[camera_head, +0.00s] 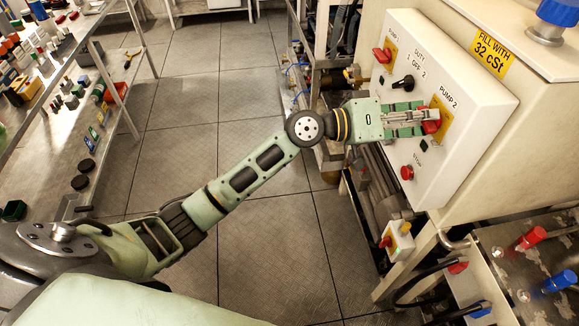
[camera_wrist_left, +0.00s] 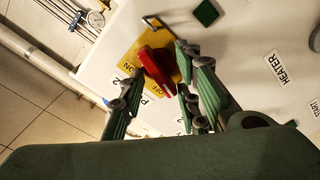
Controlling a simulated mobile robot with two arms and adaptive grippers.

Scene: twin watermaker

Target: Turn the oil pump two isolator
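The oil pump two isolator is a red rotary handle (camera_head: 432,126) on a yellow plate (camera_head: 445,118), beside the PUMP 2 label on the white control panel (camera_head: 470,80). In the left wrist view the red handle (camera_wrist_left: 157,70) lies slanted across its yellow plate (camera_wrist_left: 128,58). My left gripper (camera_head: 424,121) reaches the panel from the left, in front of the handle. In the left wrist view its fingers (camera_wrist_left: 158,80) are apart, one on each side of the handle, with gaps visible. Part of the handle is hidden by the fingers in the head view. My right gripper is not in view.
The panel also carries another red isolator (camera_head: 382,55), a black duty selector (camera_head: 403,82) and a red stop button (camera_head: 407,172). A small box with a red button (camera_head: 388,240) sits below. Shelves with tools (camera_head: 60,110) stand at the left; the floor between is clear.

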